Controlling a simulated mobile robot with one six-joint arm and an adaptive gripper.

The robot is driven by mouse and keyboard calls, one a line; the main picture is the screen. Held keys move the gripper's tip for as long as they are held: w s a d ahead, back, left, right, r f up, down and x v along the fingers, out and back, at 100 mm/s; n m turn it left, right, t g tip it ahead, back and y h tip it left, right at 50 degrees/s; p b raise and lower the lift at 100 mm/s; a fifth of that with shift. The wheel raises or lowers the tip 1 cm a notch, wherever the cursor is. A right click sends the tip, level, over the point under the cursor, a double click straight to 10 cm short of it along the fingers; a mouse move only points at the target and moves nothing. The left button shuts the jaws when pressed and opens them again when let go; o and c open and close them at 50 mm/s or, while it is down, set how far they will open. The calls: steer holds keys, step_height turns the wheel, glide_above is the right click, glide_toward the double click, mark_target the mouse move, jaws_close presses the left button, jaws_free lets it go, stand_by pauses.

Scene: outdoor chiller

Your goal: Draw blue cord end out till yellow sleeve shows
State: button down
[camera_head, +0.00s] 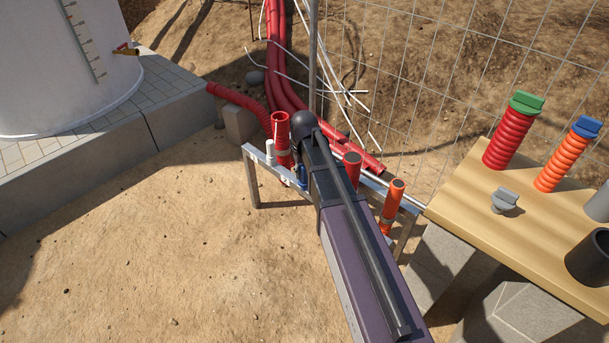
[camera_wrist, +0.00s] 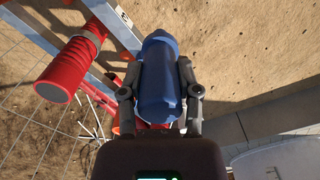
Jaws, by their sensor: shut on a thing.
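In the wrist view the blue cord end (camera_wrist: 158,62) is a thick blue body with a tapered tip. My gripper (camera_wrist: 160,88) is shut on it, with one grey finger on each side. The cord behind the blue body is hidden by the gripper. In the head view, only a small blue patch (camera_head: 303,176) shows beside my arm at the metal rack (camera_head: 251,182). My arm covers the middle of the rack there, and the fingers cannot be made out.
Red and orange pipe stubs stand in the rack: one at left (camera_head: 281,135), one at right (camera_head: 391,205). A wooden table (camera_head: 460,215) with capped pipes is at right. A wire fence stands behind. Open sand lies front left, beside a white tank (camera_head: 60,60).

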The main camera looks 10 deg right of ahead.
mark_target(303, 174)
steer(key=shift+s+a+r+p, duration=0.15)
steer(key=shift+s+r+p, duration=0.25)
steer(key=shift+s, duration=0.25)
steer(key=shift+s+a+r+p, duration=0.15)
steer(key=shift+s+r+p, duration=0.15)
steer(key=shift+s, duration=0.3)
steer(key=shift+r, duration=0.1)
stand_by(0.6)
steer(key=shift+s+a+r+p, duration=0.15)
steer(key=shift+s+r+p, duration=0.25)
steer(key=shift+s, duration=0.2)
steer(key=shift+s+a+r+p, duration=0.15)
steer(key=shift+s+r+p, duration=0.25)
steer(key=shift+s, duration=0.2)
stand_by(0.8)
steer(key=w+d+f+b, duration=0.1)
steer(key=w+d, duration=0.1)
steer(key=w, duration=0.6)
steer(key=w+d+f+b, duration=0.1)
steer(key=w+d, duration=0.1)
steer(key=w, duration=0.7)
steer(key=shift+d, duration=0.25)
steer(key=shift+w+f, duration=0.1)
